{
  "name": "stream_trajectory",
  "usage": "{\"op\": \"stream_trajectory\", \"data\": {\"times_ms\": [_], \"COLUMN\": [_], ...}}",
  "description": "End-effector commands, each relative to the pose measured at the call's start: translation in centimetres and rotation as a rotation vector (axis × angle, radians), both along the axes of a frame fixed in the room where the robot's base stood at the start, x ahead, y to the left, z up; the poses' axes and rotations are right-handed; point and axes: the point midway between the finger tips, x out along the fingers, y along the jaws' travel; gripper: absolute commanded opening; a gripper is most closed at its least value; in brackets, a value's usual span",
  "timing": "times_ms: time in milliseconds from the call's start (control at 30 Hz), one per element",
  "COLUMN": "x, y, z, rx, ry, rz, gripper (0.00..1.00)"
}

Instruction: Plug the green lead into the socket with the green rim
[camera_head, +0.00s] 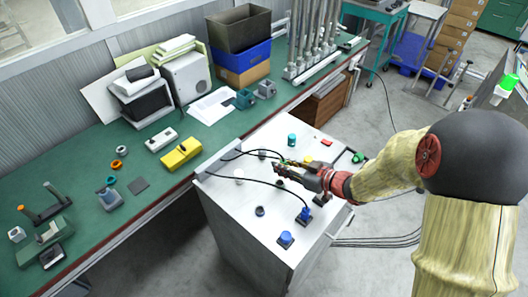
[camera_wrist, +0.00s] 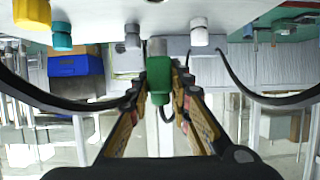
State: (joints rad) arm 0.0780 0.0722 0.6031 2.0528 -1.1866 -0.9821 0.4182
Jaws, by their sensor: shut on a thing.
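The green lead's plug (camera_wrist: 158,82) is upright in the wrist view, with a grey tip pointing at the white cabinet top. My gripper (camera_wrist: 159,97) is shut on the green plug, one finger on each side. In the head view my gripper (camera_head: 281,168) is low over the middle of the white cabinet top (camera_head: 228,207), and the plug is mostly hidden by it. Black cable runs out to both sides. A grey socket-like post (camera_wrist: 132,36) and a white one (camera_wrist: 199,32) stand near the plug tip. I cannot make out a green rim on any socket.
A blue plug (camera_head: 304,215) with a cable and a blue block (camera_head: 286,238) are on the cabinet's front part. A teal cylinder (camera_head: 292,139), a red block (camera_head: 327,142) and a green piece (camera_head: 358,157) are toward its back and right. A cluttered green bench (camera_head: 85,165) stands left.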

Motion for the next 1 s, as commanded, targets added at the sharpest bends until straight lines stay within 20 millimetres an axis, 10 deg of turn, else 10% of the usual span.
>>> {"op": "stream_trajectory", "data": {"times_ms": [1000], "x": [0.0], "y": [0.0], "z": [-5.9], "rx": [0.000], "ry": [0.000], "rz": [0.000], "gripper": [0.00]}}
